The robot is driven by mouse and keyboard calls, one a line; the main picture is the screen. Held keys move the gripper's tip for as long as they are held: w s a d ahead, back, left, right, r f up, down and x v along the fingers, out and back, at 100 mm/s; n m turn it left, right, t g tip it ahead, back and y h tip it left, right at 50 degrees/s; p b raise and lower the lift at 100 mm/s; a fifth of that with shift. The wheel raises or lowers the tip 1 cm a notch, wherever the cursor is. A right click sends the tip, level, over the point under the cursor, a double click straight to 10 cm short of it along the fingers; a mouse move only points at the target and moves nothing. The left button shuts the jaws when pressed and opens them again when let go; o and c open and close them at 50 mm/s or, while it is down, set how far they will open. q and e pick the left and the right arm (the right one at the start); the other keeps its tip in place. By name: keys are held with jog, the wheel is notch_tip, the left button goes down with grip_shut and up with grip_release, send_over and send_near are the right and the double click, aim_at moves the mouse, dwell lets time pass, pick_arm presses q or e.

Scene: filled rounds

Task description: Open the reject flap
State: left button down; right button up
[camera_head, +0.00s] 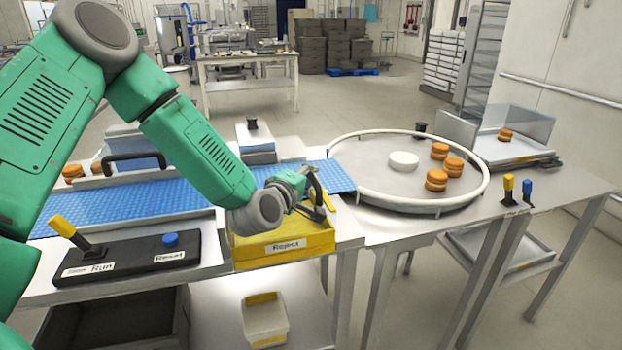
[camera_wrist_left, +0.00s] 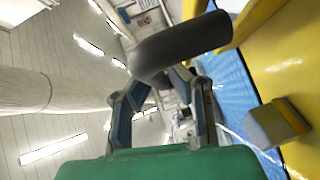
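The yellow reject bin (camera_head: 284,247), labelled "Reject", sits at the front of the blue conveyor belt (camera_head: 140,207). My left gripper (camera_head: 312,190) is above its right end, beside a yellow bar (camera_head: 328,200). In the left wrist view a thick dark bar with a rounded end (camera_wrist_left: 185,45) crosses in front of my left fingertips (camera_wrist_left: 163,82). The tips are partly hidden behind it, so I cannot tell whether they grip it. Which part is the flap is unclear. My right gripper is not in view.
A round rimmed table (camera_head: 400,200) with a white puck and several orange rounds stands to the right. A control box (camera_head: 128,257) with a yellow lever and blue button is at the front left. A black arched handle (camera_head: 135,158) rises behind the belt.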

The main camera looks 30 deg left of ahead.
pick_arm(q)
jog(key=shift+d+h, duration=0.3)
jog(key=shift+d, duration=0.2)
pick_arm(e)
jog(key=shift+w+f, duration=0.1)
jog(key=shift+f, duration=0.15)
